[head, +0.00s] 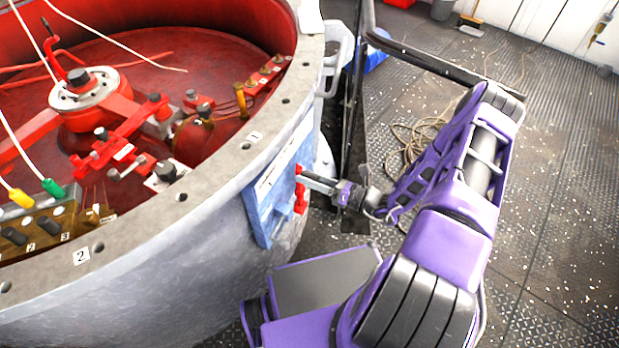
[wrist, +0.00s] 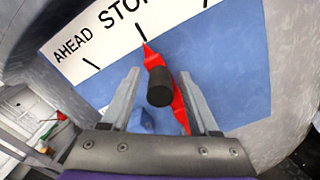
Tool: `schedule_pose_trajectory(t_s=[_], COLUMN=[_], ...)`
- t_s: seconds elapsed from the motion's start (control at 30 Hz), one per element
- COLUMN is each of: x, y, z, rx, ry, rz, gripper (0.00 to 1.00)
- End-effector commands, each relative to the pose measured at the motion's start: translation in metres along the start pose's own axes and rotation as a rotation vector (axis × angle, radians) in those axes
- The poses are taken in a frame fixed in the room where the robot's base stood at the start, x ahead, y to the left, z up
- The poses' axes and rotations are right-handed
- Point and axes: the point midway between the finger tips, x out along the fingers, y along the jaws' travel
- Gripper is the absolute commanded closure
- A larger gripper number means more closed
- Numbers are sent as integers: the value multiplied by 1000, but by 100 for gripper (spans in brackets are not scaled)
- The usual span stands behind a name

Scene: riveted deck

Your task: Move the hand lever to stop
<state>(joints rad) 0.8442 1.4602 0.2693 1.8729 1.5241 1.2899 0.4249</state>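The hand lever is a red pointer bar with a black knob. In the wrist view the lever (wrist: 182,112) lies over a blue panel (wrist: 235,70), tilted, with its pointed tip at the lower end of the tick under STOP on the white label (wrist: 85,42). The black knob (wrist: 160,87) stands between the fingers of my gripper (wrist: 158,75), with a gap on each side. In the head view the lever (head: 300,191) shows red on the blue panel (head: 265,210), partly hidden by my gripper (head: 305,179), which is beside it.
The panel sits on the outside of a large round grey drum (head: 200,265) with red machinery inside. A black-framed rail (head: 440,68) stands behind my arm. A coil of rope (head: 412,138) lies on the deck (head: 560,190), which is mostly clear at right.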

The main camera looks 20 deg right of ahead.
Motion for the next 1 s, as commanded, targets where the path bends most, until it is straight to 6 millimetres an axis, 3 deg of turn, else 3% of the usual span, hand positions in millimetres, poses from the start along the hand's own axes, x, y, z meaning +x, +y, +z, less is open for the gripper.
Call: schedule_pose_trajectory(t_s=[0.3,0.47,1.0], x=[-1,-16,-141], y=[0,0,-1], z=[0,0,0], rx=[-3,-4,-3], ry=[0,0,0], rz=[1,-1,-3], gripper=[37,37,37])
